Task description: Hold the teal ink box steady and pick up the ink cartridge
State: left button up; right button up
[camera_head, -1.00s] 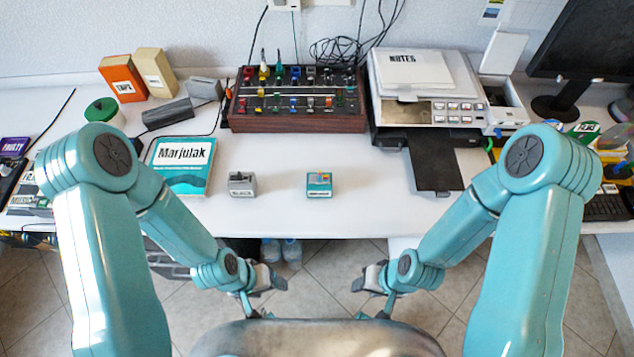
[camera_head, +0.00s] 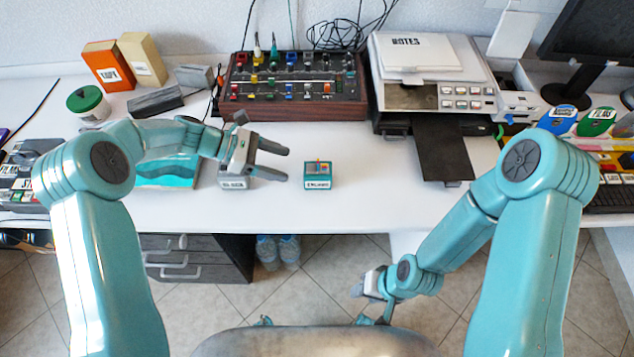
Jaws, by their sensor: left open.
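The teal ink box (camera_head: 318,176) sits upright on the white desk near its front edge, with small coloured parts at its top. I cannot tell which of these is the ink cartridge. My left gripper (camera_head: 286,163) is open, its two dark fingers pointing right toward the teal box and apart from it. It hangs over a small grey box (camera_head: 233,184), which it partly hides. My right gripper (camera_head: 362,304) is low in front of the desk, far from the box; its fingers are too unclear to tell their state.
A mixer panel (camera_head: 293,90) stands behind the box. A printer (camera_head: 430,75) with a black tray (camera_head: 440,150) is at the right. A teal book (camera_head: 168,172) lies under my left arm. The desk between box and tray is clear.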

aim_at(308, 174)
pick_arm(q)
jog(key=shift+w+a+f+b, duration=0.15)
jog(key=shift+w+f+b, duration=0.2)
jog(key=shift+f, duration=0.4)
jog(key=shift+s+f, duration=0.1)
jog(key=shift+s, duration=0.1)
jog(key=shift+d+f+b, duration=0.2)
jog(key=shift+d+b, duration=0.1)
jog(key=shift+d, duration=0.1)
jog(key=b+x, duration=0.3)
jog(key=x, duration=0.4)
jog(key=shift+w+d+f, duration=0.1)
jog(key=shift+d+f, duration=0.05)
jog(key=shift+f, duration=0.1)
jog(key=shift+x, duration=0.8)
pick_arm(e)
jog(key=shift+f, duration=2.85)
pick_arm(q)
jog(key=shift+r, duration=0.1)
jog(key=c, duration=0.6)
pick_arm(e)
jog(key=shift+s, duration=0.1)
pick_arm(q)
jog(key=shift+o, duration=0.2)
